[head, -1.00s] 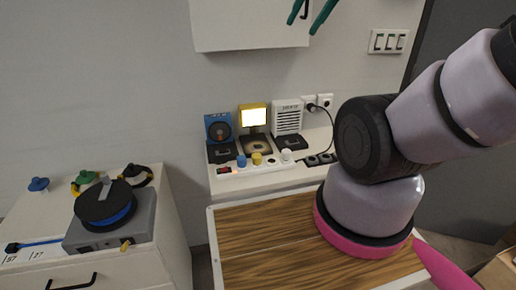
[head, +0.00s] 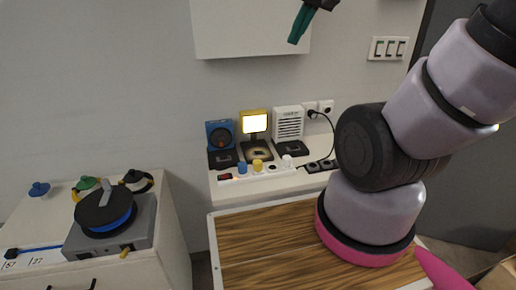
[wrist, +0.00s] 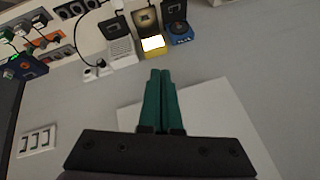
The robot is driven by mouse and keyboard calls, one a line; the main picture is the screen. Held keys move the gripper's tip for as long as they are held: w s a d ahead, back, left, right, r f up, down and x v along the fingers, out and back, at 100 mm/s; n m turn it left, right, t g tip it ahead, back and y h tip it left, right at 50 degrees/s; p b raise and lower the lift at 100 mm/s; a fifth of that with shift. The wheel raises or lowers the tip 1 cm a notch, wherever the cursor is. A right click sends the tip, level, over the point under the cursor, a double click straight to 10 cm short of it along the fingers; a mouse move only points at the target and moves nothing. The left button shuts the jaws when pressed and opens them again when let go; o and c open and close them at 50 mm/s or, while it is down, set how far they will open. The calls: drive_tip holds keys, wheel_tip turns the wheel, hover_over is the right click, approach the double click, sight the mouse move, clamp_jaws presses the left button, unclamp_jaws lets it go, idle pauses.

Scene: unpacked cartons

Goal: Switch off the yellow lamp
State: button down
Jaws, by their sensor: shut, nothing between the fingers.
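The yellow lamp (head: 255,122) is lit and stands on the white cabinet by the wall, between a blue round-faced device (head: 220,133) and a white slatted box (head: 288,122). The lit lamp also shows in the wrist view (wrist: 153,44). In front of them lies a white power strip (head: 240,178) with a blue plug (head: 242,167), a yellow plug (head: 257,165), a white plug (head: 287,160) and a small red switch (head: 225,177). My gripper (head: 292,41) is above and right of the lamp in the head view, its green fingers (wrist: 161,72) shut and empty.
A white wall cabinet (head: 240,30) hangs above the lamp. A black cord runs to a wall socket (head: 325,106). Wall switches (head: 388,48) are at the right. A grey device with a black-and-blue disc (head: 105,210) stands at left. The wood-topped surface (head: 260,230) is clear at its left.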

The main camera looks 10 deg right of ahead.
drive_tip(key=w+f+g, duration=0.1)
drive_tip(key=w+f, duration=0.4)
drive_tip(key=w, duration=0.2)
drive_tip(key=n+g+h, duration=0.1)
drive_tip(key=n+g, duration=0.1)
drive_tip(key=n, duration=0.2)
hover_over(257, 152)
drive_tip(key=s+d, duration=0.1)
drive_tip(key=s, duration=0.3)
wheel_tip(257, 152, down, 25)
drive_tip(key=shift+f, duration=0.15)
drive_tip(key=shift+w, duration=0.1)
drive_tip(key=x, duration=0.8)
drive_tip(key=s+x, duration=0.1)
drive_tip(key=x, duration=0.4)
drive_tip(key=shift+s+f, duration=0.1)
drive_tip(key=shift+f, duration=0.5)
